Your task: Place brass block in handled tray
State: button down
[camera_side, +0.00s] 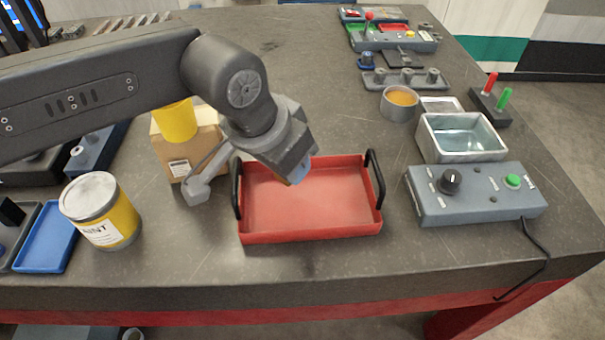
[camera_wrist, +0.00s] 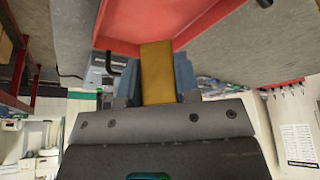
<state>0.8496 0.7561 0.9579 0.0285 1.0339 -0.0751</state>
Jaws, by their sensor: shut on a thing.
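The red tray (camera_side: 310,232) with two black handles lies on the grey bench in the side view, and its red floor and walls also show in the wrist view (camera_wrist: 125,25). My gripper (camera_side: 298,175) is over the left part of the tray. In the wrist view, my gripper (camera_wrist: 158,75) is shut on the brass block (camera_wrist: 157,72), with a blue-grey finger on each side of it. In the side view the block is mostly hidden by my gripper. I cannot tell whether the block touches the tray floor.
A paint can (camera_side: 100,210) and a cardboard box (camera_side: 185,145) stand left of the tray. A control box (camera_side: 475,195) with a knob and green button, and a metal tin (camera_side: 460,138), stand to the right. Bare bench lies in front of the tray.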

aim_at(295, 212)
notch_tip(295, 212, down, 10)
jog(key=shift+r, duration=0.25)
jog(key=shift+f, duration=0.15)
jog(key=c, duration=1.1)
grip_release()
jog(key=shift+f, duration=0.1)
jog(key=v, duration=1.2)
jog(key=shift+r, duration=0.2)
